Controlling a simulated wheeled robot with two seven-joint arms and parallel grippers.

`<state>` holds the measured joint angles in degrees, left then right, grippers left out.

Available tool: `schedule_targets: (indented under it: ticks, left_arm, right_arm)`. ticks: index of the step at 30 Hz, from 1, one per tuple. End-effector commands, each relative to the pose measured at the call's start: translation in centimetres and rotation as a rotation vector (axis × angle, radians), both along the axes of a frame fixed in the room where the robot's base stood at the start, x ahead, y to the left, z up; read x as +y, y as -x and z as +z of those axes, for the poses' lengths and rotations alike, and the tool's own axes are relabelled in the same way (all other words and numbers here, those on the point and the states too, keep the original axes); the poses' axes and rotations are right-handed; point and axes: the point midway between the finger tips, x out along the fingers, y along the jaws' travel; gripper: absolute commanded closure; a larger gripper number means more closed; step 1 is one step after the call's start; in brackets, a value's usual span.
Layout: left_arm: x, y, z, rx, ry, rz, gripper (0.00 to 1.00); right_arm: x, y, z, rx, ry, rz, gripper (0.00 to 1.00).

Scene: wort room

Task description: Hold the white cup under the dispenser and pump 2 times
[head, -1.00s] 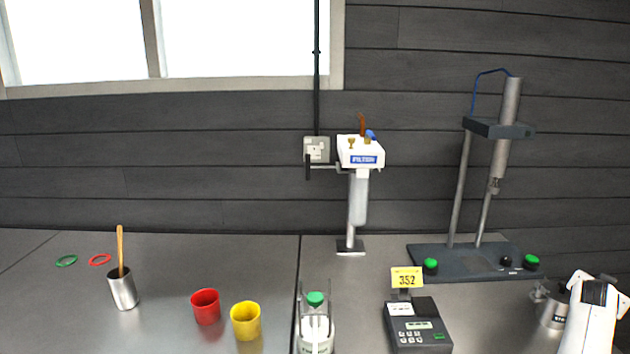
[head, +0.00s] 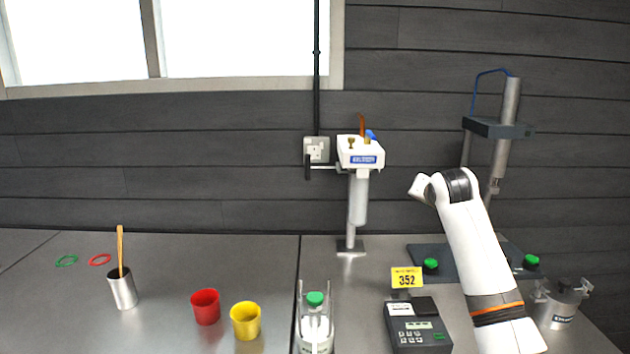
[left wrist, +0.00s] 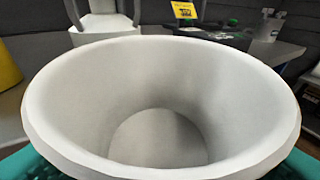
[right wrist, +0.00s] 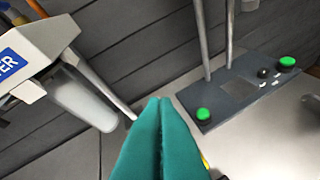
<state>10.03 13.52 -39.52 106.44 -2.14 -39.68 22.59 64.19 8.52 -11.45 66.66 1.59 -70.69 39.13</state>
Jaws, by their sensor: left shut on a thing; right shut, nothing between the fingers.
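The white cup (left wrist: 165,85) fills most of the left wrist view, its open mouth towards the camera and its inside empty. My left gripper (left wrist: 165,165) is shut on it, with teal fingers showing at both lower sides. Neither shows in the head view. The dispenser (head: 315,328), white with a green top between upright bars, stands at the bottom centre of the head view. Its lower part (left wrist: 102,22) shows just beyond the cup's far rim. My right gripper (right wrist: 160,105) is shut and empty, above the bench; in the head view it cannot be made out clearly.
A keypad device (head: 418,328) with a yellow 352 sign (head: 407,277) stands right of the dispenser. A red cup (head: 206,307) and a yellow cup (head: 246,321) stand left. A filter unit (head: 360,155) and a stand (head: 425,252) are behind.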

Motion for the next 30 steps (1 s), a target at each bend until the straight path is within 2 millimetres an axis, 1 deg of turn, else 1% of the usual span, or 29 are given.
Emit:
schedule_targets:
  ticks: [1, 2, 3, 5, 6, 8, 9, 12, 15, 18, 21, 25, 30]
  left_arm:
    - [0.0, 0.0, 0.0, -0.001, 0.0, 0.0, 0.65]
    - [0.0, 0.0, 0.0, -0.001, 0.0, 0.0, 0.65]
    - [0.0, 0.0, 0.0, -0.001, 0.0, 0.0, 0.65]
    - [0.0, 0.0, 0.0, -0.001, 0.0, 0.0, 0.65]
    - [0.0, 0.0, 0.0, -0.001, 0.0, 0.0, 0.65]
    - [0.0, 0.0, 0.0, -0.001, 0.0, 0.0, 0.65]
    - [0.0, 0.0, 0.0, -0.001, 0.0, 0.0, 0.65]
    - [0.0, 0.0, 0.0, -0.001, 0.0, 0.0, 0.65]
    - [0.0, 0.0, 0.0, -0.001, 0.0, 0.0, 0.65]
    - [0.0, 0.0, 0.0, -0.001, 0.0, 0.0, 0.65]
    - [0.0, 0.0, 0.0, -0.001, 0.0, 0.0, 0.65]
    - [0.0, 0.0, 0.0, -0.001, 0.0, 0.0, 0.65]
    - [0.0, 0.0, 0.0, -0.001, 0.0, 0.0, 0.65]
  right_arm:
    - [2.5, 0.3, 0.4, 0.016, 0.005, 0.041, 1.0]
    - [3.9, 0.6, 0.6, 0.028, 0.006, 0.064, 1.0]
    - [5.8, 1.0, 0.6, 0.047, 0.012, 0.095, 1.0]
    - [8.5, 1.7, 0.6, 0.078, 0.021, 0.139, 1.0]
    - [10.3, 2.2, 0.6, 0.1, 0.031, 0.17, 1.0]
    - [13.0, 3.2, 0.3, 0.136, 0.046, 0.215, 1.0]
    - [14.7, 4.0, 0.1, 0.163, 0.06, 0.244, 1.0]
    - [18.7, 6.1, -0.9, 0.235, 0.103, 0.311, 1.0]
    - [21.8, 8.4, -2.1, 0.308, 0.153, 0.364, 1.0]
    - [24.0, 10.4, -3.4, 0.374, 0.204, 0.404, 1.0]
    - [25.3, 12.0, -4.3, 0.424, 0.244, 0.428, 1.0]
    - [26.1, 13.1, -5.2, 0.463, 0.275, 0.441, 1.0]
    - [26.2, 13.4, -6.5, 0.475, 0.283, 0.444, 1.0]
